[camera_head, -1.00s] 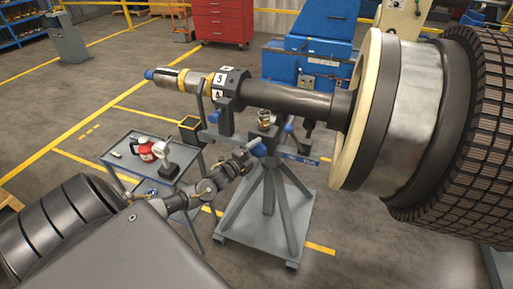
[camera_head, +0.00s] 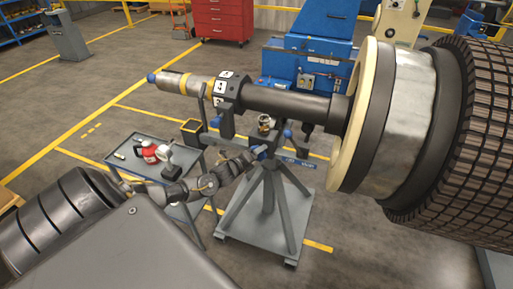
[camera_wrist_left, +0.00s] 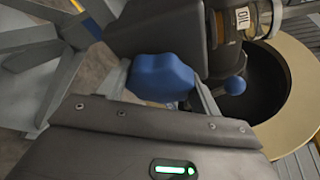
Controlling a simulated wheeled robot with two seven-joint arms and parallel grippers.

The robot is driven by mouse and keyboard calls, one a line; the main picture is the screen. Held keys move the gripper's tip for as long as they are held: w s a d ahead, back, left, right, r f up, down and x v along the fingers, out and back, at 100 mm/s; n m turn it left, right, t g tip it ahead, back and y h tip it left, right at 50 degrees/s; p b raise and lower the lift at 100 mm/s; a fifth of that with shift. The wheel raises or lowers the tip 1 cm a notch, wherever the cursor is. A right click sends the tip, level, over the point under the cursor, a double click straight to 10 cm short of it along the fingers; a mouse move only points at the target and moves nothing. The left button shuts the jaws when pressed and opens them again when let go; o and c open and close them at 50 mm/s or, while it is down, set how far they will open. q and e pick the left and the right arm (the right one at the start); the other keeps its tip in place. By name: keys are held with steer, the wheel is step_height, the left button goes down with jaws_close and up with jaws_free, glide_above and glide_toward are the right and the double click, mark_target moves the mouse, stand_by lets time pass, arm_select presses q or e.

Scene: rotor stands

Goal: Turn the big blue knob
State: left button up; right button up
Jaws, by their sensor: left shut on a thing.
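The big blue knob (camera_wrist_left: 160,77) has a lobed rim and fills the middle of the left wrist view. In the head view the blue knob (camera_head: 263,153) shows partly, on the grey rotor stand (camera_head: 268,195) below the shaft, with my gripper over it. My left gripper (camera_head: 256,154) is shut on it. In the wrist view one finger of the left gripper (camera_wrist_left: 162,88) is on each side of the knob. My right gripper is not in view.
Smaller blue knobs sit on the stand, one to the right (camera_head: 288,134). The dark shaft (camera_head: 285,102) and large rotor (camera_head: 400,120) lie above and right. A grey cart (camera_head: 130,155) with a red can (camera_head: 149,152) stands left.

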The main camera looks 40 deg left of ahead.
arm_select(q)
steer(key=shift+f, duration=0.1)
stand_by(0.3)
steer(key=o, duration=1)
steer(key=b+v, duration=0.2)
steer(key=v, duration=0.9)
steer(key=shift+w, duration=0.1)
